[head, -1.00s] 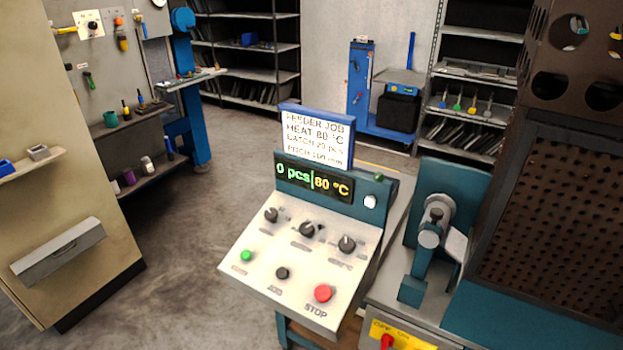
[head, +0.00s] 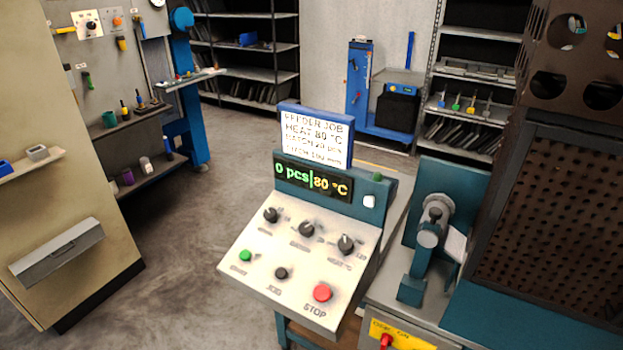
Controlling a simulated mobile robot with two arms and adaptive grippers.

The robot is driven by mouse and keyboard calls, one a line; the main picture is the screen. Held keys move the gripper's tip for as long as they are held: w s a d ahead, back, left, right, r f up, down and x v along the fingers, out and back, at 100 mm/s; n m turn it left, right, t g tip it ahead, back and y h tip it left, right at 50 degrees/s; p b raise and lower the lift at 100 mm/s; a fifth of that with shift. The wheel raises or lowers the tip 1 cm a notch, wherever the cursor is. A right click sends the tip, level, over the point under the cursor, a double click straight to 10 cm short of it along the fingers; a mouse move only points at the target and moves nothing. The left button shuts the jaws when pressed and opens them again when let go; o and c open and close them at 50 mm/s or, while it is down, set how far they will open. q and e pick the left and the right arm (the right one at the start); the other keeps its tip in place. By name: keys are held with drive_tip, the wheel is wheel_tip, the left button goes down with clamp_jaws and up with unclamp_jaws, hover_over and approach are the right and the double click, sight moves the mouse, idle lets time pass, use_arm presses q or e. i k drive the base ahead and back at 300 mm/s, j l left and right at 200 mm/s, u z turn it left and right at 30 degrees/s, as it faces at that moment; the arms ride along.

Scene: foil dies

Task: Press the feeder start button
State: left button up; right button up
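The feeder control panel (head: 255,285) stands in the middle of the head view, with a sloped pale face. Its green button (head: 246,256), with a small label that looks like START, is at the lower left of the face. A dark JOG button (head: 281,273) and a red STOP button (head: 322,293) sit to its right. Three dark knobs line the row above, one of them the left knob (head: 271,215). The display (head: 313,181) reads 0 pcs and 80 °C. Neither of my grippers is in view.
A job card (head: 317,139) stands on top of the panel. A machine with a perforated dark guard (head: 560,220) is close on the right. A beige cabinet (head: 75,190) stands at the left. Open grey floor (head: 200,250) lies between cabinet and panel.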

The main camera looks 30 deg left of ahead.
sight(244, 256)
drive_tip(key=u, duration=1.3)
